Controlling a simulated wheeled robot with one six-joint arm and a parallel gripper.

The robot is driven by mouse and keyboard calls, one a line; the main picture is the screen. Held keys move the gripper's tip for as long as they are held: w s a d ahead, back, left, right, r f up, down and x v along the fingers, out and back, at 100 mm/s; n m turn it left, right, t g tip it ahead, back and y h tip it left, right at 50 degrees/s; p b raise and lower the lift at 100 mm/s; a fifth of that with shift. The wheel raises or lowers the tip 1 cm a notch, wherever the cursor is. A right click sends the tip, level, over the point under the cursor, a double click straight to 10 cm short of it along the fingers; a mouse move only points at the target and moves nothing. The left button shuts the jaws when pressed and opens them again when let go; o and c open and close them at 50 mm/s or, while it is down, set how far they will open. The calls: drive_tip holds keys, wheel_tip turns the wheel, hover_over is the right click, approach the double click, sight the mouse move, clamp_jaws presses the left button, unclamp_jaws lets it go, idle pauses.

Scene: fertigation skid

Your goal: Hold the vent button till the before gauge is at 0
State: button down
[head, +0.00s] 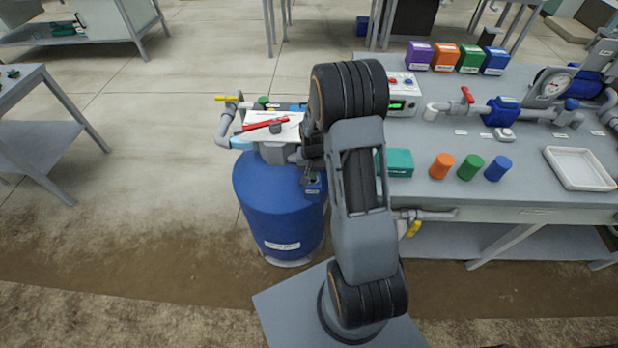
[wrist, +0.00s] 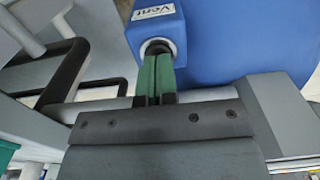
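In the head view my arm partly hides my gripper beside the blue tank (head: 277,207). A round white-faced gauge (head: 554,86) stands at the bench's right; its reading and name are too small to read.
The grey bench (head: 520,195) on the right holds orange (head: 442,166), green and blue cylinders, a white tray (head: 580,168), coloured boxes and pipework with a red-handled valve (head: 467,95). Pipes and a red-handled tool (head: 265,124) are on top of the tank. Open floor lies left.

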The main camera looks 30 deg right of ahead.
drive_tip(key=shift+r+p, duration=1.95)
drive_tip(key=shift+r, duration=1.15)
